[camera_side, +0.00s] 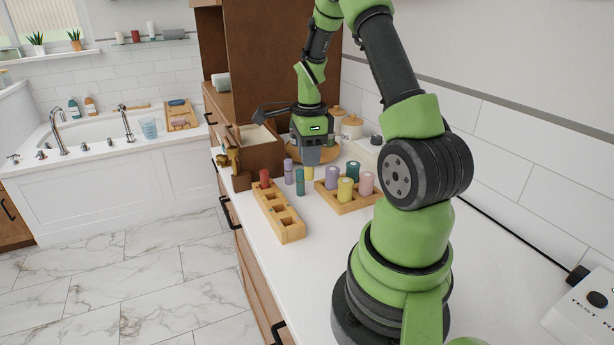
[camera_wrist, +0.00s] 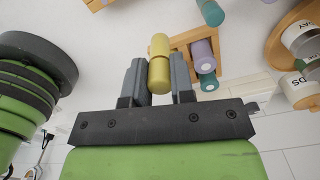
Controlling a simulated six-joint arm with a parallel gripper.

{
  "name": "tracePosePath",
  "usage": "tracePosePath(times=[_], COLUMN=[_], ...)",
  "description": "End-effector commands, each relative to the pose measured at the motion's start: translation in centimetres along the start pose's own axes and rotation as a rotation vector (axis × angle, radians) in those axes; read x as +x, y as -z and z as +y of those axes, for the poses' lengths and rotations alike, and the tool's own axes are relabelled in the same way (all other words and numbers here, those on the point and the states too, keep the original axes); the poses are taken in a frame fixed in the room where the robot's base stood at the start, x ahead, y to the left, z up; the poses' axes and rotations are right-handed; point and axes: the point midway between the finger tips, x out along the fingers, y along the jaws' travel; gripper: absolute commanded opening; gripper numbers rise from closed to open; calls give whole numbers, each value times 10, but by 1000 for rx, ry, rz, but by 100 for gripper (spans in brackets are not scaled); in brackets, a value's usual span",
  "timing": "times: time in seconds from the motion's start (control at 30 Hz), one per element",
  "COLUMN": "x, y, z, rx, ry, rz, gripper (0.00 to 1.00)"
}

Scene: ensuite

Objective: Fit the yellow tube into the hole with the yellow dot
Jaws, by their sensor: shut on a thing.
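My gripper (camera_side: 310,152) points down over the counter and is shut on a yellow tube (camera_wrist: 159,62), which sits between the two fingers in the wrist view. In the side view the lower end of this yellow tube (camera_side: 309,173) shows just under the fingers. A long wooden block with square holes (camera_side: 291,233) lies in front, with a red tube (camera_side: 265,178) at its far end. Several of its holes look empty. I cannot make out a yellow dot. A second yellow tube (camera_side: 345,190) stands in a wooden tray (camera_side: 351,208) to the right.
The tray also holds lavender (camera_side: 332,178), teal (camera_side: 353,170) and pink (camera_side: 366,183) tubes. Purple and teal tubes (camera_side: 300,187) stand between block and gripper. A wooden box (camera_side: 262,157) and lidded jars (camera_side: 351,130) are behind. The counter front is clear.

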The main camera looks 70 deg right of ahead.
Motion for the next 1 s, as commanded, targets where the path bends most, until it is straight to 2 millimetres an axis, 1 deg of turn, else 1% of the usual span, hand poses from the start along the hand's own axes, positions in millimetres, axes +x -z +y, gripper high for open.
tracePosePath(times=[0.07,0.17,0.2,0.3,0.4,0.47,0.6,0.7,0.83,1.0], x=[-9,-15,-16,-18,-16,-9,19,34,47,72], y=[-9,-32,-42,-65,-79,-83,-84,-84,-84,-83], z=[-5,-14,-17,-23,-25,-25,-25,-25,-25,-25], rx=[5,21,32,56,77,82,87,86,87,86], ry=[3,4,3,2,-1,-4,-6,-4,-2,-4], rz=[-1,-1,-1,0,0,2,2,1,0,1], gripper=[0,0,0,0,0,0,0,0,0,0])
